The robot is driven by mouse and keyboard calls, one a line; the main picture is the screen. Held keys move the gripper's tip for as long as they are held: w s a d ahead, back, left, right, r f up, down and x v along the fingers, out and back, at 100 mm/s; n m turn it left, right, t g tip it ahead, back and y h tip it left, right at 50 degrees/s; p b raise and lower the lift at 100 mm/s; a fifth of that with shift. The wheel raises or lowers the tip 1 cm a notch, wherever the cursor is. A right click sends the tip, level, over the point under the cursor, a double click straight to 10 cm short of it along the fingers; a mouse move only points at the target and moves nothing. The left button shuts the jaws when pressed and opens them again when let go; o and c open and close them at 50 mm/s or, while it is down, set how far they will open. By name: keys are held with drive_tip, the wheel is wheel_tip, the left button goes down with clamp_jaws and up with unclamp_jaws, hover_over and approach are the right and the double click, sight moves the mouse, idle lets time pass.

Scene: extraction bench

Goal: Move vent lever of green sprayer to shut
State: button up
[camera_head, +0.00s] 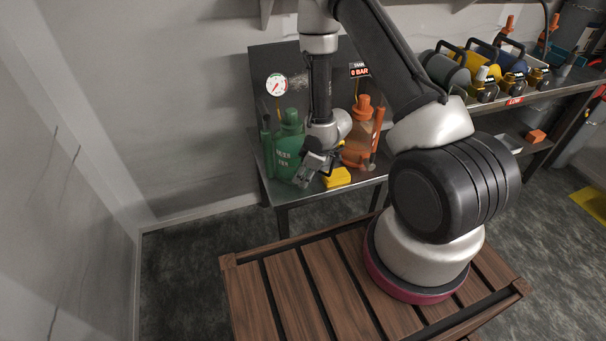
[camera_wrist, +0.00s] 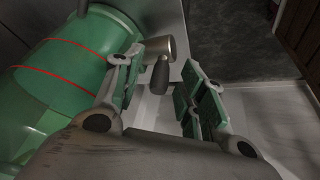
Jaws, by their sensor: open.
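The green sprayer (camera_head: 287,147) stands upright on the metal bench, left of my gripper (camera_head: 311,172). In the wrist view the green sprayer (camera_wrist: 65,72) lies along the left, with red lines around its body. A short metal fitting (camera_wrist: 158,46) with a grey, rounded lever end (camera_wrist: 160,74) shows between the fingertips of my gripper (camera_wrist: 162,72). It appears to be the vent lever. My gripper is open, with one finger on each side of the lever end; I cannot tell whether either touches it. The lever is hidden in the head view.
An orange sprayer (camera_head: 357,140) stands just right of my gripper. A yellow block (camera_head: 336,178) lies near the bench's front edge. A round gauge (camera_head: 276,84) and a display reading 0 BAR (camera_head: 359,71) are behind, with faint mist between them. Several coloured containers fill the right shelf.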

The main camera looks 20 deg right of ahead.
drive_tip(key=shift+f, duration=0.2)
clamp_jaws()
drive_tip(key=shift+d+y, duration=0.3)
drive_tip(key=shift+y, duration=0.5)
unclamp_jaws()
drive_tip(key=shift+d+r, duration=0.1)
